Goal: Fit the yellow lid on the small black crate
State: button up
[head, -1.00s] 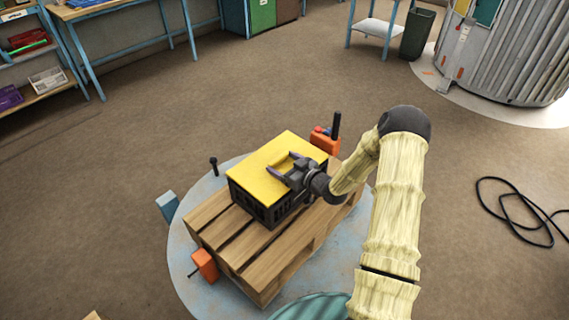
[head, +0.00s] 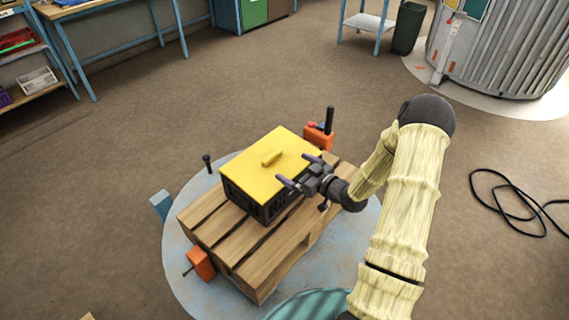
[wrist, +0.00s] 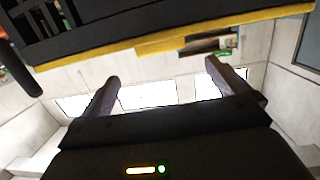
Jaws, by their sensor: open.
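The yellow lid (head: 290,148) lies flat on top of the small black crate (head: 262,206) and covers its top, its edges lined up with the crate's walls. Its raised handle (head: 272,158) is uncovered. In the wrist view, which looks upside down, the lid's yellow rim (wrist: 240,27) runs along the crate's dark slatted wall (wrist: 100,18), with the handle (wrist: 185,43) beyond it. I cannot tell whether the lid is fully seated. My gripper (head: 299,171) is open and empty, beside the lid's right edge and apart from the handle. Its two fingers also show in the wrist view (wrist: 163,83).
The crate stands on a wooden pallet (head: 240,250) on a round blue-grey plate (head: 178,262). An orange block with a black post (head: 319,136) stands close behind the lid's right corner. Another orange block (head: 201,263) is at the front left. A black cable (head: 505,205) lies far right.

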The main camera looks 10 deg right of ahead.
jog(key=shift+v, duration=2)
jog(key=s+a+r+m+g+h, duration=0.3)
jog(key=s+r+g+h, duration=0.1)
jog(key=s, duration=0.5)
jog(key=s+a+r+m+g+h, duration=0.3)
jog(key=s+r+g, duration=0.3)
jog(key=s, duration=0.4)
jog(key=shift+s+a+r+m+g+h, duration=0.3)
jog(key=shift+g+h, duration=0.2)
jog(key=shift+h, duration=0.4)
jog(key=w+p+v, duration=0.1)
jog(key=p+v, duration=0.6)
jog(key=p, duration=0.1)
jog(key=shift+w+r, duration=0.25)
jog(key=shift+r, duration=0.3)
